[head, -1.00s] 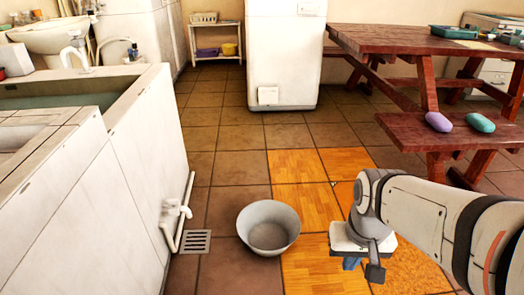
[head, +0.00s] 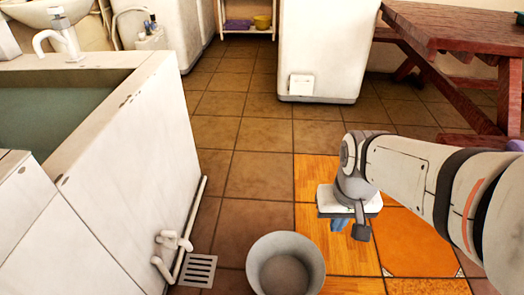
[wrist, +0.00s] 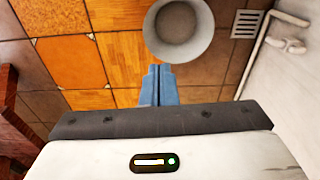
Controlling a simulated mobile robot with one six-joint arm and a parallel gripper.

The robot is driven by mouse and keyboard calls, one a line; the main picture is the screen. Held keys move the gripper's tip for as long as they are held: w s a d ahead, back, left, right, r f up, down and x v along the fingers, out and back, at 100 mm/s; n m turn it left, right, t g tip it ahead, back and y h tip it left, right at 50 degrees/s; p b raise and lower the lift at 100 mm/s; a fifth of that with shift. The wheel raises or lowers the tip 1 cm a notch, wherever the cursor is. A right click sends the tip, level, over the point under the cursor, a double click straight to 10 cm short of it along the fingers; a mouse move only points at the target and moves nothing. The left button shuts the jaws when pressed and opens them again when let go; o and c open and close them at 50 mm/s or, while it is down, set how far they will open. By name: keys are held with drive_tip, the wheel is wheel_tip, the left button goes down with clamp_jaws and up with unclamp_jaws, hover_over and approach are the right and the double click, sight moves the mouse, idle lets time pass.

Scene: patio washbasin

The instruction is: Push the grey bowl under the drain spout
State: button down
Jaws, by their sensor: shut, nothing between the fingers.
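The grey bowl (head: 286,270) stands upright and empty on the floor, cut by the bottom edge of the head view. It also shows at the top of the wrist view (wrist: 180,32). The white drain spout (head: 161,268) comes off the pipework low on the basin wall, left of the bowl and beyond the floor grate; the white piping also shows in the wrist view (wrist: 288,44). My gripper (head: 341,225) points down, right of the bowl. Its blue fingers (wrist: 158,72) are shut and empty. In the wrist view their tips appear just short of the bowl; contact cannot be confirmed.
A floor grate (head: 199,270) lies between the bowl and the basin wall (head: 130,180). Orange tiles (head: 420,240) lie under and right of my gripper. A white cabinet (head: 328,50) and red picnic table (head: 450,35) stand farther back. Tiled floor between is clear.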

drive_tip(key=shift+w+d, duration=0.1)
drive_tip(key=shift+d, duration=0.1)
drive_tip(key=shift+w, duration=0.15)
drive_tip(key=w+a+f+m+g+y+p, duration=0.1)
drive_tip(key=w+a+f+m+y+p, duration=0.3)
drive_tip(key=w+f, duration=0.5)
drive_tip(key=w+a+f+m+g+y+p, duration=0.25)
drive_tip(key=w+f+m, duration=0.35)
drive_tip(key=f, duration=0.4)
drive_tip(key=m+t+y, duration=0.3)
drive_tip(key=m, duration=0.6)
approach(255, 272)
drive_tip(key=shift+h, duration=0.25)
drive_tip(key=f, duration=0.3)
drive_tip(key=a+f, duration=0.1)
drive_tip(key=f, duration=0.1)
drive_tip(key=shift+f+b, duration=0.1)
drive_tip(key=shift+b, duration=0.3)
drive_tip(key=shift+a+r, duration=0.25)
drive_tip(key=shift+a, duration=0.85)
drive_tip(key=shift+w+a+r+b, duration=0.15)
drive_tip(key=shift+a+b, duration=0.2)
drive_tip(key=shift+a, duration=0.35)
